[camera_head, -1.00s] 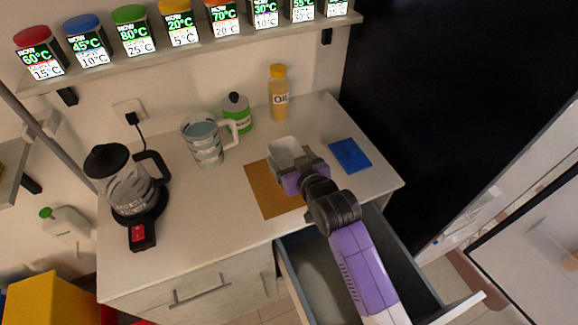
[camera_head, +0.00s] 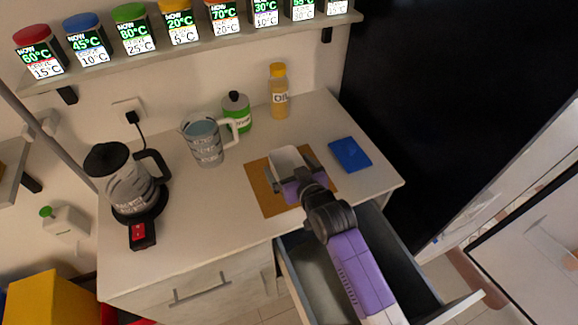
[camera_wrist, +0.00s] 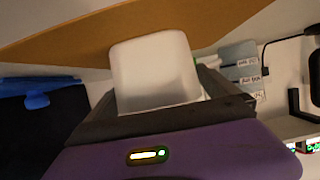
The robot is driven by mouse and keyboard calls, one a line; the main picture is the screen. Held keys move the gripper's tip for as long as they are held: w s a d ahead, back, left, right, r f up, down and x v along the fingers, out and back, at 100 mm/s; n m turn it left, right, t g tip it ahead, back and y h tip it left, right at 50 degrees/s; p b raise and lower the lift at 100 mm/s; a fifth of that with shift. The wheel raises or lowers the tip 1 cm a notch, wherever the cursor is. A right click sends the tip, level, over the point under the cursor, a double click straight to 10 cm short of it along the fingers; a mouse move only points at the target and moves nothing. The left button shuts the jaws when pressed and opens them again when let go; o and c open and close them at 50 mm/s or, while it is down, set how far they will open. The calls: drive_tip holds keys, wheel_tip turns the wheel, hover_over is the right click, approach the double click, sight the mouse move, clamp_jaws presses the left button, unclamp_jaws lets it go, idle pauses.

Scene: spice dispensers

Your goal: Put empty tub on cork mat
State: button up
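The white empty tub (camera_head: 287,156) is over the far part of the brown cork mat (camera_head: 265,198) in the head view and appears to rest on it. In the wrist view the tub (camera_wrist: 155,70) stands in front of my gripper, with the brown mat (camera_wrist: 75,38) behind it. My gripper (camera_head: 294,172) is at the tub's near side, its dark fingers spread on either side of the tub. The fingers look open; small gaps to the tub walls are hard to judge. My gripper hides part of the tub's near side and some of the mat.
A blue pad (camera_head: 350,154) lies right of the mat. A measuring jug (camera_head: 206,146), a green-and-white canister (camera_head: 238,112) and an oil bottle (camera_head: 279,92) stand behind. A kettle (camera_head: 128,180) is at left. An open drawer (camera_head: 285,268) is below my arm.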

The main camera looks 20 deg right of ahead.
drive_tip(key=shift+r, duration=0.25)
drive_tip(key=shift+s, duration=0.35)
drive_tip(key=v, duration=1.1)
drive_tip(key=shift+b, duration=0.45)
drive_tip(key=shift+s+r, duration=0.1)
drive_tip(key=s+f, duration=0.2)
drive_tip(key=s, duration=1.7)
drive_tip(key=s+r+t, duration=0.1)
drive_tip(key=s+r, duration=0.7)
drive_tip(key=s, duration=0.6)
drive_tip(key=shift+a+r, duration=0.25)
